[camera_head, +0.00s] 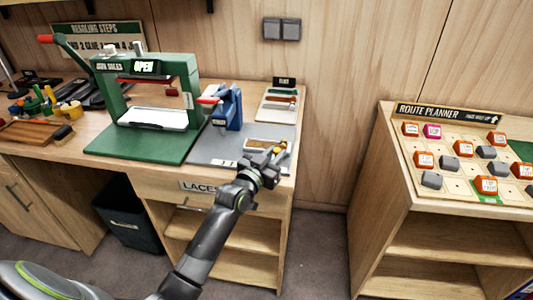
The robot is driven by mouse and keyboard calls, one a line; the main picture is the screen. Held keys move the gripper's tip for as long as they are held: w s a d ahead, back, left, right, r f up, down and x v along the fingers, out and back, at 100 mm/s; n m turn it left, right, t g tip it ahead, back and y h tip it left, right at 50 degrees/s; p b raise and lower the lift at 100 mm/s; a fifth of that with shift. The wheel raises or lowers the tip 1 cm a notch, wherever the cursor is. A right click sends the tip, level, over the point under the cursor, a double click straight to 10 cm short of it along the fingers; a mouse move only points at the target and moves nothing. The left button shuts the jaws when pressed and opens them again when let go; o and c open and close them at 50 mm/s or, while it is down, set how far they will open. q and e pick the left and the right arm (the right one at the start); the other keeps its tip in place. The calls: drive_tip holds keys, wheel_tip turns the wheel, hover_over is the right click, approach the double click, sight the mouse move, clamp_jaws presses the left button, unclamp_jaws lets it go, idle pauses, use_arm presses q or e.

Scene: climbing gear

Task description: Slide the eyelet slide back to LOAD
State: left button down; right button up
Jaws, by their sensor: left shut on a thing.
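The eyelet slide (258,144) is a small pale-framed strip with a brownish middle, lying on the grey mat (206,150) in front of the blue press (232,110). My left gripper (278,153) is at its right end, shut on the slide there, with a yellowish piece showing at the fingers. The fingers and wrist hide part of the slide's right end. Small labels (227,162) lie at the mat's front edge, but I cannot read them. My right gripper is not in view.
A route planner board (450,125) stands on a separate cabinet at the right, across a floor gap.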

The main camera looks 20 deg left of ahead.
use_arm(q)
drive_tip(key=shift+d, duration=0.1)
drive_tip(key=c, duration=1.6)
unclamp_jaws()
drive_tip(key=o, duration=0.4)
drive_tip(key=shift+w+d, duration=0.1)
drive_tip(key=shift+d, duration=0.15)
drive_tip(key=shift+c, duration=0.2)
drive_tip(key=shift+a, duration=0.15)
drive_tip(key=shift+s+a, duration=0.1)
drive_tip(key=shift+s, duration=0.45)
drive_tip(key=s+a+b, duration=0.1)
drive_tip(key=s+a, duration=0.1)
drive_tip(key=s, duration=1.4)
drive_tip(key=shift+a+b, duration=0.2)
drive_tip(key=shift+b, duration=0.15)
